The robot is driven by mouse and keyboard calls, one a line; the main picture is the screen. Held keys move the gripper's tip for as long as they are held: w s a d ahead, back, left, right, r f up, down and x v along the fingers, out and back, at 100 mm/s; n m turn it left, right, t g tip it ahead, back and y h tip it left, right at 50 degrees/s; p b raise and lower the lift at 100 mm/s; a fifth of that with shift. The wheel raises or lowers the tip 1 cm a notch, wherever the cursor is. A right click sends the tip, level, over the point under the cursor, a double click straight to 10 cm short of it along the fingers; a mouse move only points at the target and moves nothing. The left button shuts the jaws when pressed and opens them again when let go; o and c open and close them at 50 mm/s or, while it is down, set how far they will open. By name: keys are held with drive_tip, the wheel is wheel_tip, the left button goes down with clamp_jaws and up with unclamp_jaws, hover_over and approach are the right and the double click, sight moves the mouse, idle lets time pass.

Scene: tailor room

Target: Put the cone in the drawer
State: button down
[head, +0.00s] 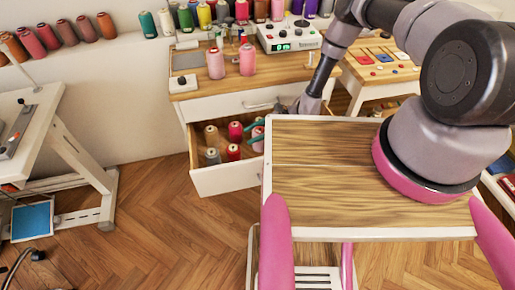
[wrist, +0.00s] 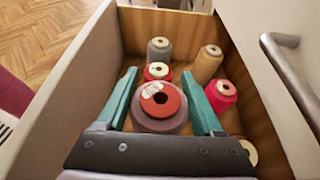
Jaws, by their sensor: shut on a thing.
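The open drawer (head: 222,181) juts out below the wooden worktop in the head view, with several thread cones standing inside. The held cone is inside the drawer's outline. It also shows between the fingers in the head view (head: 258,134). I cannot tell whether its base touches the drawer floor.
Grey (wrist: 159,49), tan (wrist: 207,65) and crimson (wrist: 220,93) cones stand close around the held one. Two pink cones (head: 216,63) stand on the worktop (head: 205,89).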

wheel_tip(320, 180, down, 8)
drive_tip(key=shift+r, duration=0.2)
drive_tip(key=shift+f, duration=0.1)
unclamp_jaws()
drive_tip(key=v, duration=1.2)
idle(0.5)
